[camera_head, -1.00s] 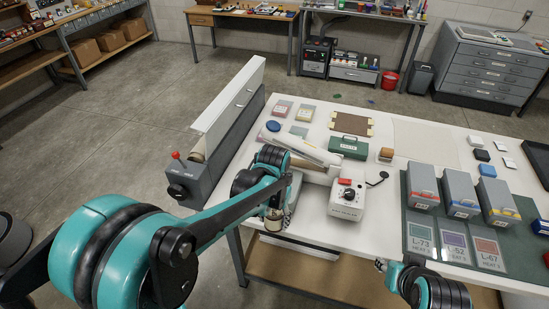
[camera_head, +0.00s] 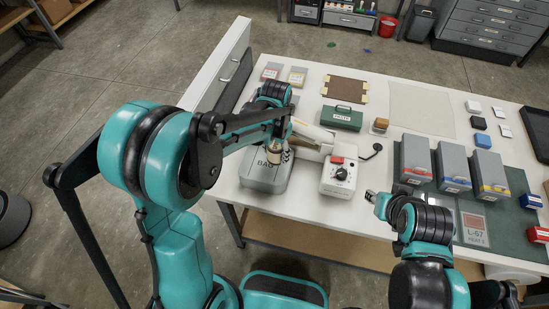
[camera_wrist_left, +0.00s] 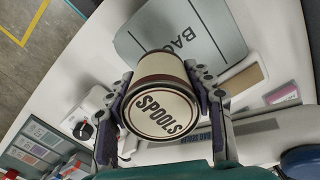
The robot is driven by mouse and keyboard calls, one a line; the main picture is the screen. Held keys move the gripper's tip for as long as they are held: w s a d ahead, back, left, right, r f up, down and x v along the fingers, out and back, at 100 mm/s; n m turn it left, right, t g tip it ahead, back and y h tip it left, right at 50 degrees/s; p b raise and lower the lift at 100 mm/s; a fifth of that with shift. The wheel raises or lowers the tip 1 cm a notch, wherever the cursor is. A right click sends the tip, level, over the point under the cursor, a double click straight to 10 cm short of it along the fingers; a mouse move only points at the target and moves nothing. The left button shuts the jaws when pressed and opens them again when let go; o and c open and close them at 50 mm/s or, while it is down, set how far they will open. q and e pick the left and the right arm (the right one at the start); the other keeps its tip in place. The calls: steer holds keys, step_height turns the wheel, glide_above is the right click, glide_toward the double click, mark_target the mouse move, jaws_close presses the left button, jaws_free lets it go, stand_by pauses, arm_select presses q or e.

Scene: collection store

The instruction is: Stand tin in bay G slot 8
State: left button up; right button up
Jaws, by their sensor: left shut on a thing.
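The tin (camera_wrist_left: 162,105), cream with a dark rim and marked SPOOLS on its end, is clamped between the fingers of my left gripper (camera_wrist_left: 165,100) in the left wrist view. In the head view the tin (camera_head: 274,157) shows small below my left gripper (camera_head: 278,150), over or just in front of a grey-green case marked BAG (camera_head: 262,182). I cannot tell if it touches the case. My right gripper (camera_head: 371,197) is at the table's front edge, small and partly hidden by its arm. I cannot make out bay G or slot 8.
A white device with a black knob (camera_head: 339,178) stands right of the case. Grey lidded boxes (camera_head: 416,160) stand on a dark mat at the right. A green box (camera_head: 342,118) and a brown board (camera_head: 345,90) lie behind. The pale sheet (camera_head: 420,108) is clear.

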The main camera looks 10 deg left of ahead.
mark_target(274, 158)
arm_select(q)
steer(key=shift+w+a+f, duration=0.3)
steer(key=shift+w+f, duration=0.1)
steer(key=shift+f+b, duration=0.45)
steer(key=shift+f, duration=1.45)
steer(key=shift+f, duration=0.2)
steer(key=o, duration=1.5)
steer(key=shift+c, duration=0.2)
steer(key=shift+r, duration=0.15)
